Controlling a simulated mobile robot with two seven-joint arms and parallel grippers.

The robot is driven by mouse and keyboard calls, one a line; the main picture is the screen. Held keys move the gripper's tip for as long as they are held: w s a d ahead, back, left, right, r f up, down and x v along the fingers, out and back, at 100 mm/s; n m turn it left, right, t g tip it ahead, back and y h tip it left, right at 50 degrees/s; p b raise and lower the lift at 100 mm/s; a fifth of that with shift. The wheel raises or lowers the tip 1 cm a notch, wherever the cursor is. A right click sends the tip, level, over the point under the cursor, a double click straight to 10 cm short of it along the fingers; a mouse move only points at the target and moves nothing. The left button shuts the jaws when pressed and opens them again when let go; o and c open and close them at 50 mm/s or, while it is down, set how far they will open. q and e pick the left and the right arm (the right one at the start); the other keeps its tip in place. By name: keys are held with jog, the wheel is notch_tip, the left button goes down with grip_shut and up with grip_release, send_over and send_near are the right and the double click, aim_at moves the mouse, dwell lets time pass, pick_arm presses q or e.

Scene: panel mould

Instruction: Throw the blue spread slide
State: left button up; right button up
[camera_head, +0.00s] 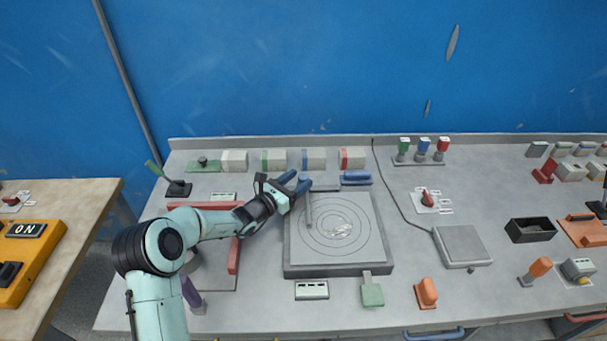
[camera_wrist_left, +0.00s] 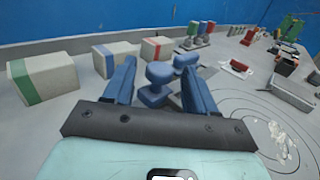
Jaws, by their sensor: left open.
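The blue slide (camera_head: 356,179) sits at the back edge of the round-marked grey plate (camera_head: 375,225), at the right end of a short grey strip. My left gripper (camera_head: 304,183) is left of it, above the plate's back left corner, pointing right. In the left wrist view my left gripper (camera_wrist_left: 160,88) is open, with its blue fingers spread. Rounded blue parts (camera_wrist_left: 157,73) show between and beyond the fingers; I see no clear contact. I cannot tell how far ahead they are. My right gripper is out of view.
Several pale blocks with coloured stripes (camera_head: 314,159) stand in a row behind the gripper. Coloured levers (camera_head: 422,150) stand at the back right. A grey box (camera_head: 462,245) lies to the right.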

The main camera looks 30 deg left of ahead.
pick_arm(q)
jog(key=shift+x, duration=1.45)
grip_shut()
jog(key=s+a, duration=0.3)
jog(key=a, duration=0.2)
jog(key=shift+s+a, duration=0.15)
jog(key=shift+a, duration=0.1)
jog(key=shift+c, duration=1.4)
grip_release()
jog(key=shift+o, duration=1.4)
jog(key=shift+s, duration=0.1)
